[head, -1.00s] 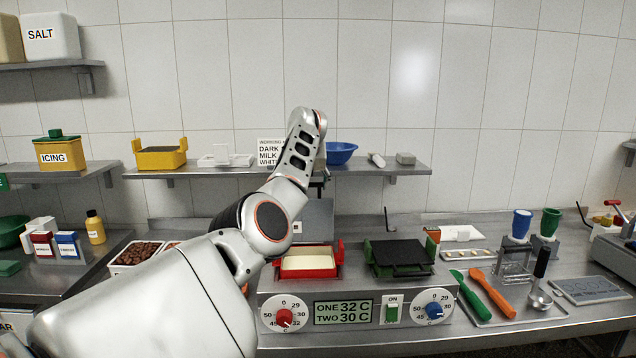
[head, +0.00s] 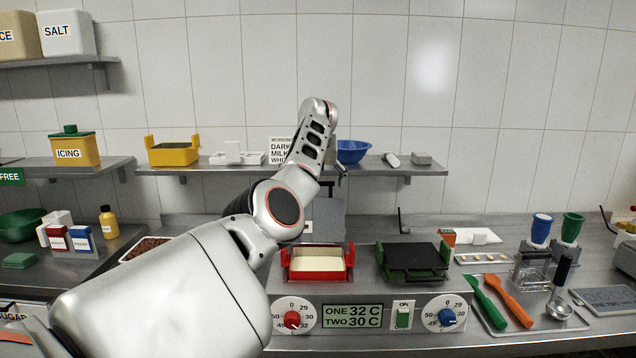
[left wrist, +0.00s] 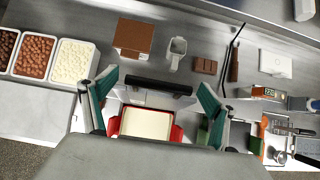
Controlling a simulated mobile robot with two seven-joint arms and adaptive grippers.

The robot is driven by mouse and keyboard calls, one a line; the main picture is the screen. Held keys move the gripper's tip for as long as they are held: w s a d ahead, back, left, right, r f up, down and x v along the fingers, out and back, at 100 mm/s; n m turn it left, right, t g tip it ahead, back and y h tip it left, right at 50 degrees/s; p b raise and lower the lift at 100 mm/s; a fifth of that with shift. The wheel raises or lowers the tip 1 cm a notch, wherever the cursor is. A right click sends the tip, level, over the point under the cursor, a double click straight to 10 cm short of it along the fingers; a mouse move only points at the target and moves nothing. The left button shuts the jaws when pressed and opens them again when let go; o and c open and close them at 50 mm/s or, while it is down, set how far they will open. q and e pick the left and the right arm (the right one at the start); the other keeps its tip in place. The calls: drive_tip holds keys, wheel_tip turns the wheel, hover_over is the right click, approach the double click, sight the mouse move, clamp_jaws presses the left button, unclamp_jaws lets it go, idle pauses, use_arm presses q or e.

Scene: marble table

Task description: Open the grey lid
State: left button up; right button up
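The grey lid (head: 328,219) stands raised behind the red tray (head: 318,278), partly hidden by my left arm. The red tray holds a pale cream filling and is uncovered; it also shows in the left wrist view (left wrist: 175,133). A black handle bar (left wrist: 150,87), apparently the lid's, lies across the left wrist view just beyond the tray. My left gripper (left wrist: 157,97) is open, its teal fingers far apart on either side of the bar. I cannot tell whether they touch it. In the head view its fingers are mostly hidden behind my arm. My right gripper is not in view.
A dark plate (head: 412,256) in a green frame sits right of the red tray. The control panel (head: 352,315) is in front. Green and orange spatulas (head: 508,300) lie further right. Tubs of chocolate pieces (left wrist: 35,55) stand left in the wrist view. A shelf (head: 290,168) runs behind.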

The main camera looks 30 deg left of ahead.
use_arm(q)
drive_tip(key=shift+w+f, duration=0.1)
drive_tip(key=shift+f, duration=0.05)
drive_tip(key=v, duration=1.2)
idle(0.4)
